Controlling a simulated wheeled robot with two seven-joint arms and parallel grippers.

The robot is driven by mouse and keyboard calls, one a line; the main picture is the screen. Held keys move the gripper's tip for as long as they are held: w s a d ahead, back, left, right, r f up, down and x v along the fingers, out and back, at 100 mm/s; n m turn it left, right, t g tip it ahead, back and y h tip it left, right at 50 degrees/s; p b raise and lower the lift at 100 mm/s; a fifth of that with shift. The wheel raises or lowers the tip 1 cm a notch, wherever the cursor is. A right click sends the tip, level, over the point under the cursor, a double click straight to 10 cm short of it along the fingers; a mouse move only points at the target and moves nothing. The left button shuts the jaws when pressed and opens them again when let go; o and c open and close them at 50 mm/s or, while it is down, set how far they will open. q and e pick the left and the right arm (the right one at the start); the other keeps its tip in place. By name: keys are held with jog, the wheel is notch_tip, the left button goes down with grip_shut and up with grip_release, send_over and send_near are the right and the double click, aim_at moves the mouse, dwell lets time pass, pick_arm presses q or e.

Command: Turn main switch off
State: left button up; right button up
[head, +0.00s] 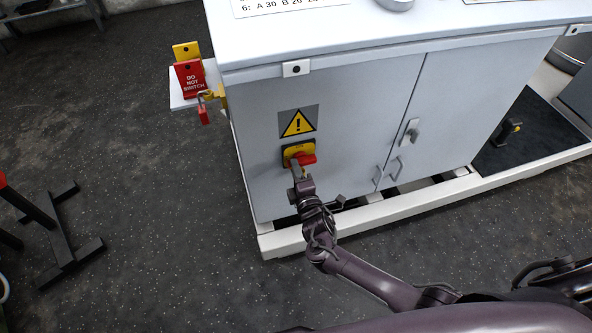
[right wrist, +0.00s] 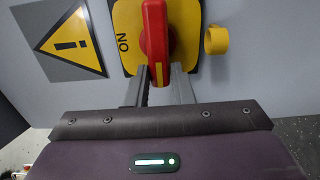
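The main switch, a red rotary handle (right wrist: 156,38) on a yellow plate (right wrist: 126,40) marked ON, is on the grey cabinet's front. In the head view the red handle (head: 304,159) shows below the warning triangle. My right gripper (head: 299,168) is at the switch. In the right wrist view its two fingers (right wrist: 160,80) stand on either side of the handle's near end, close against it, and appear shut on it. The handle's long side runs along the fingers' direction in that view. My left gripper is not in view.
The grey cabinet (head: 345,125) stands on a white frame (head: 420,208). A black stand (head: 62,235) is on the floor at left.

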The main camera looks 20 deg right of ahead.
jog(key=o, duration=0.4)
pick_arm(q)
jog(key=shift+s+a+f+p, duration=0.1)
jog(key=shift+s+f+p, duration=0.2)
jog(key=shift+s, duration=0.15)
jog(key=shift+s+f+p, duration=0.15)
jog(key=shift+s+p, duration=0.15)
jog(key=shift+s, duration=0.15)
pick_arm(e)
jog(key=s, duration=0.7)
jog(key=shift+s+d, duration=0.15)
jog(key=shift+s, duration=0.25)
